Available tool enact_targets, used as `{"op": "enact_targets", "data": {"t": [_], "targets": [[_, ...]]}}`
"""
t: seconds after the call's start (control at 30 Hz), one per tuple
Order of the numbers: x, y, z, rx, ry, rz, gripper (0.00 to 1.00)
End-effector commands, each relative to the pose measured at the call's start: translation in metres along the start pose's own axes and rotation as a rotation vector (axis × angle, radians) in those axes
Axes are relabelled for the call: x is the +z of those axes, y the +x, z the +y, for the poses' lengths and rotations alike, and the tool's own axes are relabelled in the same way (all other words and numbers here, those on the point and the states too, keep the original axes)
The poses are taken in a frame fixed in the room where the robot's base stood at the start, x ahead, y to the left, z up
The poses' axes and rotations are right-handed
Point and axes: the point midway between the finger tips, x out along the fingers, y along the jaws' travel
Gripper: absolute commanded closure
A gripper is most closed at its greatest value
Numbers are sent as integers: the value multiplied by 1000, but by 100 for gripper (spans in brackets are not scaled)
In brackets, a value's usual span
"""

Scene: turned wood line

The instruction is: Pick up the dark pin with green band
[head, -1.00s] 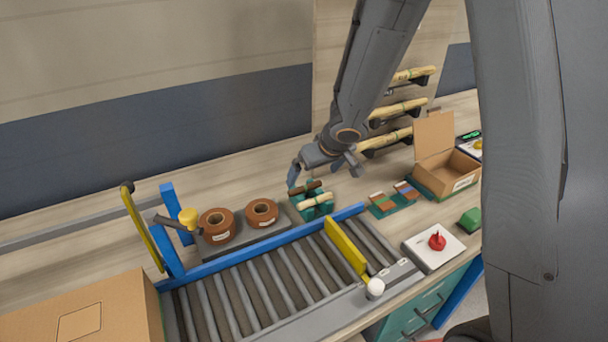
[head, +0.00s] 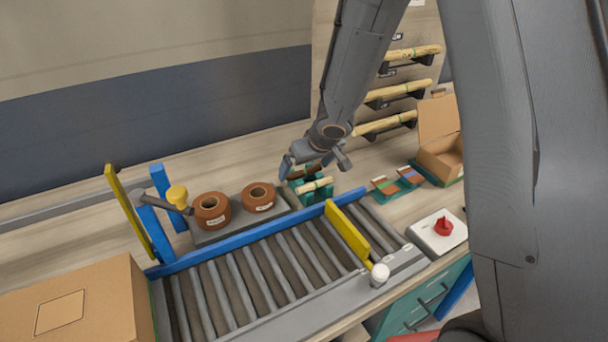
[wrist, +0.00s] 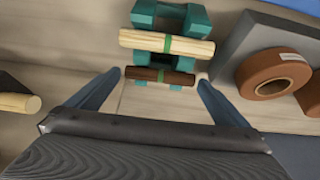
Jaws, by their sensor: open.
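The dark pin (wrist: 150,75), brown with a green band at its middle, lies across a teal stand (wrist: 190,19) in the wrist view. A pale pin (wrist: 140,39) with a green band lies parallel to it on the same stand. My gripper (wrist: 160,77) is open, with one finger toward each end of the dark pin and nothing held. The height between fingers and pin is hard to judge. In the head view my gripper (head: 314,164) is over the stand, partly hiding the dark pin; the pale pin (head: 316,185) shows in front.
Two brown tape rolls (head: 211,210) sit on a grey plate left of the stand. A blue conveyor rail (head: 250,240) runs in front. Sample cards (head: 384,186) and an open carton (head: 438,160) are to the right. Pale pins rest on wall brackets (head: 400,92) behind.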

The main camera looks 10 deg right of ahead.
Motion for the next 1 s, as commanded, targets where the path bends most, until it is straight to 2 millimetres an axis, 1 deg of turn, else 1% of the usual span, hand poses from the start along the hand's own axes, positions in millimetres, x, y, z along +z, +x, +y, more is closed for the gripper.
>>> {"op": "enact_targets", "data": {"t": [0.03, 0.17, 0.2, 0.23, 0.27, 0.53, 0.67, 0.77, 1.0], "targets": [[0, 0, 0, 0, 0, 0, 0], [0, 0, 0, 0, 0, 0, 22], [0, 0, 0, 0, 0, 0, 29], [0, 0, 0, 0, 0, 0, 34], [0, 0, 0, 0, 0, 0, 36], [0, -1, 0, 0, 0, 0, 36], [-3, -7, 0, 0, 0, 0, 36], [-8, -16, 0, 0, 0, 0, 36], [-23, -43, 0, 0, 0, -1, 36]]}}
